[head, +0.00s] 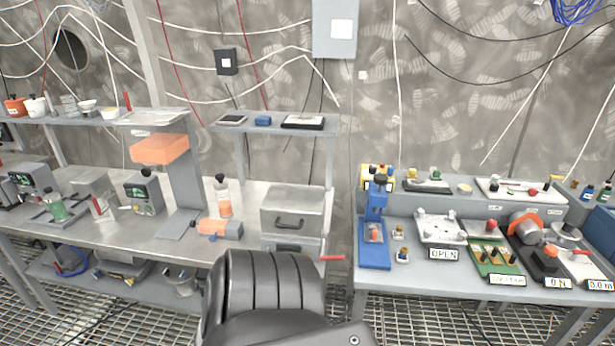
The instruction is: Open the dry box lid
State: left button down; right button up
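A grey metal box (293,205) with a dark handle (292,222) on its front face stands at the right end of the left bench. It looks like the dry box, but no label on it can be read. It appears shut, and its inside is hidden. A lower grey part (285,243) shows under it. A black ribbed shape rises in front of the box's lower edge and hides part of the bench there. Neither of my grippers shows in the head view.
The left bench (170,252) also bears an orange-and-white bottle (223,196), an orange tool (219,228) and several instruments. A shelf (285,127) stands above the box. The right bench holds a blue press (375,222) and several devices. A red lever (332,258) sticks out between the benches.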

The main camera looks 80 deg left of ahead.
aim_at(286, 209)
jog(key=i, duration=1.15)
jog(key=u, duration=1.6)
